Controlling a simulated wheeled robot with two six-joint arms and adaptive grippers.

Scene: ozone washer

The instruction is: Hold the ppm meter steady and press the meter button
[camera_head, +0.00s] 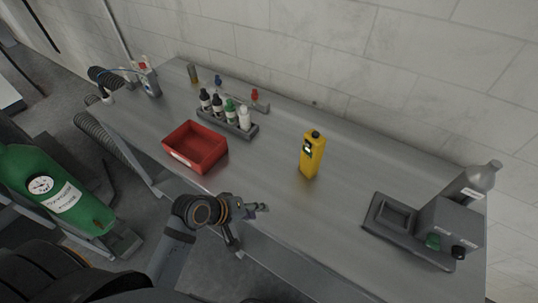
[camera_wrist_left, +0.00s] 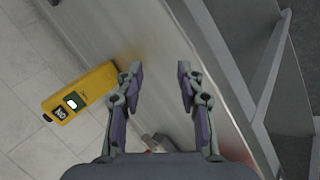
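The ppm meter is a yellow upright box (camera_head: 312,156) with a dark knob on top and a small screen. It stands on the table right of centre. In the left wrist view the meter (camera_wrist_left: 85,92) lies at the left, beyond the left finger. Its button is too small to tell apart. My left gripper (camera_head: 264,208) is at the table's front edge, to the left and front of the meter, apart from it. In the left wrist view its fingers (camera_wrist_left: 159,72) are spread with nothing between them. My right gripper is not in view.
A red bin (camera_head: 196,147) and a rack of bottles (camera_head: 228,122) stand to the left on the metal table (camera_head: 270,170). A grey device (camera_head: 446,228) with a tray and a grey bottle (camera_head: 474,184) stand at the right. The table around the meter is clear.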

